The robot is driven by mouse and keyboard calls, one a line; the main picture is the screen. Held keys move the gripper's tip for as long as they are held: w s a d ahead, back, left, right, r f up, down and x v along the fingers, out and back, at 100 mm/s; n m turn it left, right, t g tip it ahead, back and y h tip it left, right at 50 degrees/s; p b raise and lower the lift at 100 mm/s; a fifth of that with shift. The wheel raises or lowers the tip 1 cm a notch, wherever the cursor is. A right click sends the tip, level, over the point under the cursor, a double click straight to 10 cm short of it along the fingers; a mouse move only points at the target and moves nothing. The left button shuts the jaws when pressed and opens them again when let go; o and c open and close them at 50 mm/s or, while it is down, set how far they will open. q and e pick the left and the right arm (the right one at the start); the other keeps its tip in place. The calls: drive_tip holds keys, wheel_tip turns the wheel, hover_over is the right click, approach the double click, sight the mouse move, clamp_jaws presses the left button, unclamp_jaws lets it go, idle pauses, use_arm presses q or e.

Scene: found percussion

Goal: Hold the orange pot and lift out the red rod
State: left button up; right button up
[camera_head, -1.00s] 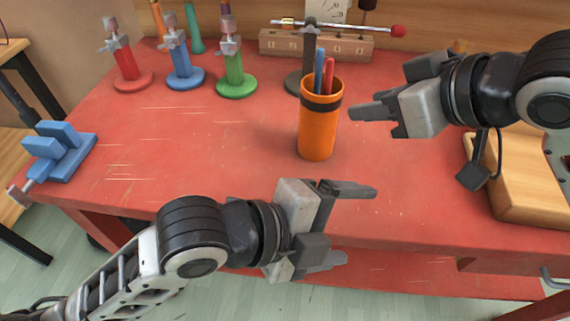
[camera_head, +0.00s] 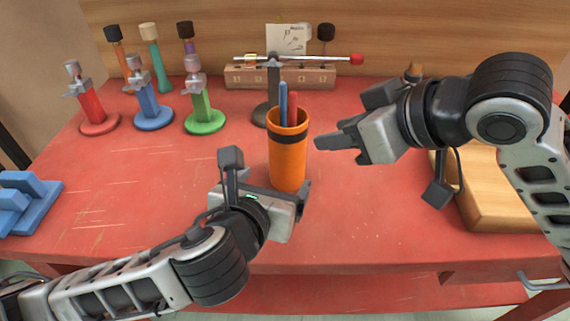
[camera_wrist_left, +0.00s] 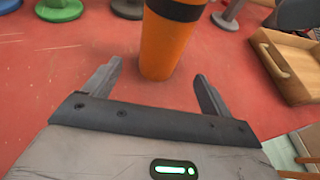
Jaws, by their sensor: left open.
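The orange pot (camera_head: 287,160) stands upright on the red table, with a dark band near its rim. The red rod (camera_head: 294,101) sticks up out of it beside a blue rod (camera_head: 283,97). My left gripper (camera_head: 277,190) is low at the pot's near side, partly hidden by its own wrist. In the left wrist view its two fingers (camera_wrist_left: 158,74) are spread and empty, with the pot (camera_wrist_left: 163,50) just beyond the fingertips. My right gripper (camera_head: 322,146) is to the right of the pot, pointing left towards it, apart from it; its jaw gap is unclear.
Red (camera_head: 97,105), blue (camera_head: 151,100) and green (camera_head: 203,108) stands are at the back left. A dark stand (camera_head: 273,90) carrying a red-tipped bar is behind the pot. A wooden box (camera_head: 490,195) lies at the right, a blue block piece (camera_head: 25,200) at the left. The middle-left table is clear.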

sight(287, 163)
use_arm(q)
drive_tip(key=x, duration=0.9)
drive_tip(key=shift+w+d+f, duration=0.15)
drive_tip(key=shift+w, duration=0.05)
drive_tip(key=c, duration=1.2)
drive_tip(key=shift+o, duration=0.2)
